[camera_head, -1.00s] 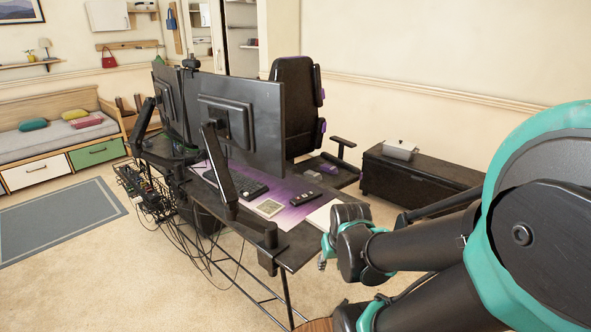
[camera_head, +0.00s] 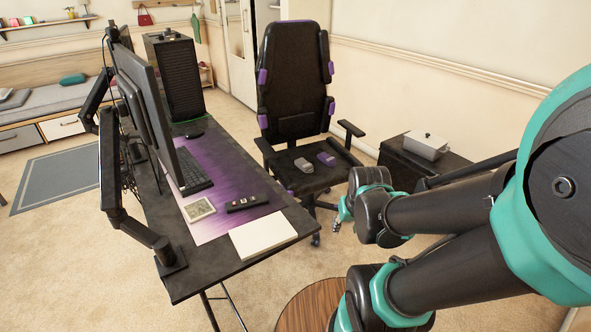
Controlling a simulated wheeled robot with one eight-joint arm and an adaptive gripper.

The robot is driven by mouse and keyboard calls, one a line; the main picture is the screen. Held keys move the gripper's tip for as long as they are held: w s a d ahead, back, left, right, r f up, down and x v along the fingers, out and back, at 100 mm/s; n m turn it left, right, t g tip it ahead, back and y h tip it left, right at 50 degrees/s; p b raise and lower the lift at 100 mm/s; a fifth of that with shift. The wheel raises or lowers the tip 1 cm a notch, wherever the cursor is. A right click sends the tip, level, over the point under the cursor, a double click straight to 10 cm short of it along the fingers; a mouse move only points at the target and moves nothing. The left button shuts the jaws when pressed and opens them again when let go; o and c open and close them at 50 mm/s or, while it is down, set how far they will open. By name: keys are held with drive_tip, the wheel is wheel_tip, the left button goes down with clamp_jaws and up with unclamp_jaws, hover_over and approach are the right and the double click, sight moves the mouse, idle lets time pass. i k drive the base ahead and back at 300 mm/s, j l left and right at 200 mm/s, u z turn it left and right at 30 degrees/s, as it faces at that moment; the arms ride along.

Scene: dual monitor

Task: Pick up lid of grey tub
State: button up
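A light grey tub (camera_head: 424,152) with a lid (camera_head: 428,138) stands on a dark low cabinet against the right wall. The lid has a small knob on top and sits on the tub. My gripper (camera_head: 338,222) is at the end of my dark and teal arm, in front of and to the left of the tub, well apart from it. Only a small part of the gripper shows, and its fingers are too small and partly hidden to read.
The black desk (camera_head: 240,255) with monitors, keyboard, remote (camera_head: 247,203) and white papers (camera_head: 262,236) fills the left. A black office chair (camera_head: 296,95), with two small items on its seat, stands between desk and cabinet (camera_head: 396,160). A round wooden top (camera_head: 300,303) is at the bottom.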

sight(431, 140)
drive_tip(key=i+l, duration=0.1)
drive_tip(key=l, duration=0.25)
drive_tip(key=z, duration=0.95)
drive_tip(key=i+l+u, duration=0.1)
drive_tip(key=i+l, duration=0.2)
drive_tip(key=i, duration=0.35)
drive_tip(key=i+l+u, duration=0.1)
drive_tip(key=i+l, duration=0.25)
drive_tip(key=i, duration=0.3)
drive_tip(key=i+l+u, duration=0.15)
drive_tip(key=i+l, duration=0.25)
drive_tip(key=i, duration=0.25)
drive_tip(key=i+l+u, duration=0.1)
drive_tip(key=i+l, duration=0.35)
drive_tip(key=i, duration=0.15)
